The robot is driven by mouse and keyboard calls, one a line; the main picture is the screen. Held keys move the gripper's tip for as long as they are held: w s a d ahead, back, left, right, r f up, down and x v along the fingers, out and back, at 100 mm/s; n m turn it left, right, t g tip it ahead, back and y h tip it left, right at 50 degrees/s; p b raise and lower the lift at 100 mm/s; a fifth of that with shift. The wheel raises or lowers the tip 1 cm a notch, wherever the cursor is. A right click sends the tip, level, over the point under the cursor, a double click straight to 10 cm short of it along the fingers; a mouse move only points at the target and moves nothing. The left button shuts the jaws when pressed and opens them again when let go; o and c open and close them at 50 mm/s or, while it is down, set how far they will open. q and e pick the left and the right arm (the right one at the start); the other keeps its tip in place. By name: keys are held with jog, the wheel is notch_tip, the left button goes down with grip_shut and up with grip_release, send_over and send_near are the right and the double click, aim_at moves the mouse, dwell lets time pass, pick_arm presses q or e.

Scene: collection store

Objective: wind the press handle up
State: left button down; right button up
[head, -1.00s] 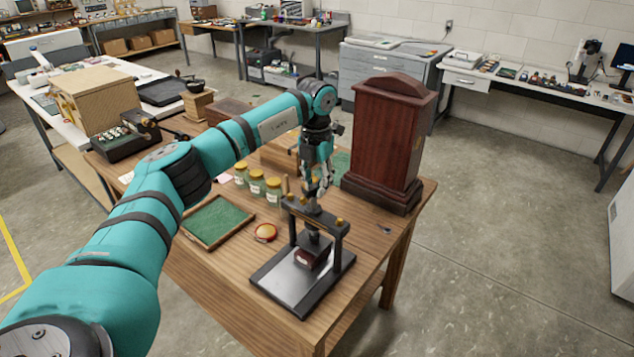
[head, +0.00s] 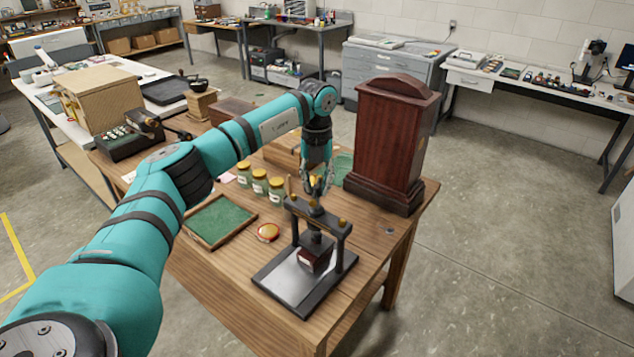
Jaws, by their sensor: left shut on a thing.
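The press (head: 344,236) stands on the front right of the wooden table. It has a black frame with brass knobs on top, a grey base plate and a central screw. A small dark red block (head: 312,262) sits on the plate under the screw. My left gripper (head: 319,190) points down at the top of the press and is shut on the press handle. The handle's upright wooden grip shows at the left of the fingers, and the fingers hide part of the handle. My right gripper is not in view.
A tall dark red wooden case (head: 388,140) stands just behind and right of the press. Several yellow-lidded jars (head: 260,182), a green-lined tray (head: 219,219) and a small round red-rimmed tin (head: 267,232) lie to the left. The table's right front edge is close to the press.

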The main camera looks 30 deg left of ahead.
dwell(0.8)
pick_arm(q)
jog(key=c, duration=1.3)
grip_release()
jog(key=shift+s, duration=0.1)
notch_tip(320, 180, up, 12)
jog(key=shift+o, duration=0.2)
